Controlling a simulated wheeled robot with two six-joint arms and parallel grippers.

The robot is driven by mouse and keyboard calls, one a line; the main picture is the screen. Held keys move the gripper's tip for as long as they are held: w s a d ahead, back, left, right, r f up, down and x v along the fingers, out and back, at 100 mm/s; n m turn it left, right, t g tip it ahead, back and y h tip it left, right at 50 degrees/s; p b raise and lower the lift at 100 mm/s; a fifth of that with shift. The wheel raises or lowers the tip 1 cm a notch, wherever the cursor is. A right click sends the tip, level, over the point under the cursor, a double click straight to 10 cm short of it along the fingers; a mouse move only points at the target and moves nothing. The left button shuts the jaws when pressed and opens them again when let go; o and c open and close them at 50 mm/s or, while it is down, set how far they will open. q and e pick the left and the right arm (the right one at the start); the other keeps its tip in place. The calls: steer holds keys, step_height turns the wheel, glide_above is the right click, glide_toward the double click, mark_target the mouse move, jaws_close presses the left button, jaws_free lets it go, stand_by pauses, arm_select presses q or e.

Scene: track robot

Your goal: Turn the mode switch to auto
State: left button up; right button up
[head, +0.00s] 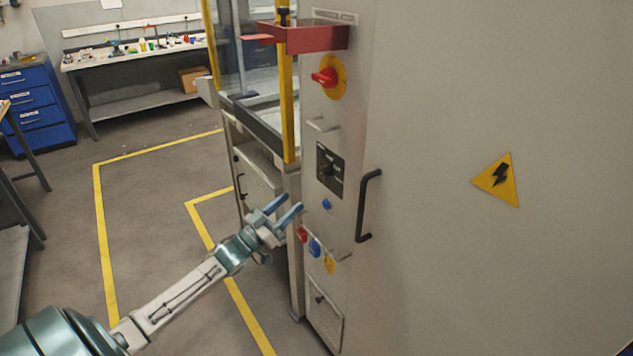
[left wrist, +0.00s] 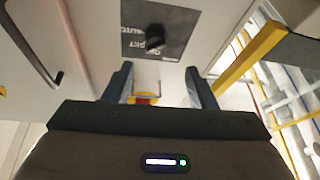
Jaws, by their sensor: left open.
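The mode switch is a black knob (head: 327,170) on a dark square plate (head: 339,182) on the narrow panel of the grey cabinet. In the left wrist view the knob (left wrist: 155,38) and the plate (left wrist: 182,20) with light lettering appear upside down, at the top. Which mark the knob points to is not clear. My left gripper (head: 288,206) is open and empty, left of and below the switch, apart from it. In the left wrist view its two fingers (left wrist: 160,86) stand apart, with the knob beyond them. My right gripper is not in view.
A black door handle (head: 366,206) stands out right of the switch. A red rotary switch (head: 325,77) on yellow and a red tray (head: 318,38) are above. A yellow post (head: 288,105) stands at left.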

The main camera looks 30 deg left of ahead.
mark_target(324, 172)
arm_select(q)
steer(key=p+x, duration=0.3)
steer(key=x, duration=0.8)
steer(key=shift+s+d+r, duration=0.2)
steer(key=c, duration=0.9)
